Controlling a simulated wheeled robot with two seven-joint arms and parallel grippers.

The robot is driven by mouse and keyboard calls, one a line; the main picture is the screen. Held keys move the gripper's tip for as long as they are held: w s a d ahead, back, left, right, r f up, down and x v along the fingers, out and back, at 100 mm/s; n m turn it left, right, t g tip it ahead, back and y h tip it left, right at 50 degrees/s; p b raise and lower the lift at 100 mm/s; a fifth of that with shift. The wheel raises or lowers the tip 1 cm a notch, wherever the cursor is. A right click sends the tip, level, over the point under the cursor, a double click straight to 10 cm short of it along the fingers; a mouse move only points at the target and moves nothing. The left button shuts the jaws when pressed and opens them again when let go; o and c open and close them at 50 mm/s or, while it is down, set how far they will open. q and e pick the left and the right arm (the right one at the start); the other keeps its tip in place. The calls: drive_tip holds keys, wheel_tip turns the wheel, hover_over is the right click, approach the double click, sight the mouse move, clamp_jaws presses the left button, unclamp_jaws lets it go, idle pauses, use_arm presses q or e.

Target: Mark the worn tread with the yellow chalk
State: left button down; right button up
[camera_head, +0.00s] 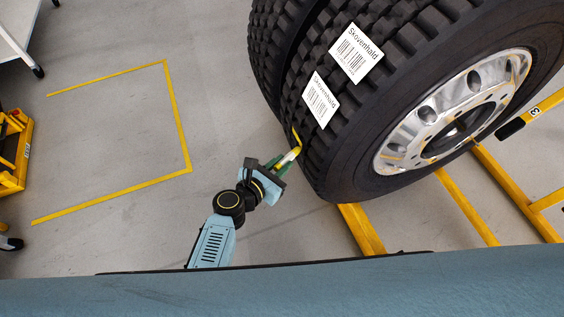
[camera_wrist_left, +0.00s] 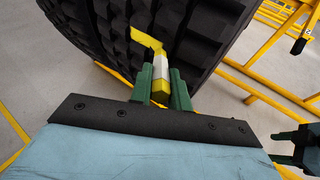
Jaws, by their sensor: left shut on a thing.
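My left gripper (camera_head: 280,164) is shut on the yellow chalk (camera_head: 289,157), beside the tread of the near tyre (camera_head: 340,110). In the left wrist view the chalk (camera_wrist_left: 160,78) stands up between the green fingers, with a pale band around its middle. Its tip is at the tread. A bent yellow mark (camera_wrist_left: 145,39) is on the tread blocks just above the tip; in the head view the mark (camera_head: 297,137) shows at the tread's left side. A dark green and black part at the wrist view's right edge looks like my right gripper (camera_wrist_left: 298,145); its jaws are unclear.
Two white labels (camera_head: 356,53) (camera_head: 320,100) are on the tread. Another tyre (camera_head: 265,55) stands behind. Yellow frame bars (camera_head: 465,207) run under and beside the wheel. A yellow cart (camera_head: 14,160) is at the left. The yellow-outlined floor area (camera_head: 110,140) is clear.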

use_arm(q)
drive_tip(key=shift+s+a+p, duration=0.15)
drive_tip(key=shift+s+a, duration=0.15)
drive_tip(key=shift+a, duration=0.6)
drive_tip(key=shift+s+a+p, duration=0.15)
drive_tip(key=shift+s+a, duration=0.1)
drive_tip(key=shift+a, duration=0.6)
drive_tip(key=shift+s+a+p, duration=0.15)
drive_tip(key=shift+s+a, duration=0.15)
drive_tip(key=shift+a, duration=0.6)
drive_tip(key=shift+a, duration=0.1)
drive_tip(key=shift+s+a, duration=0.25)
drive_tip(key=shift+a, duration=0.45)
drive_tip(key=shift+s+a, duration=0.2)
drive_tip(key=shift+a, duration=0.45)
drive_tip(key=shift+r, duration=0.1)
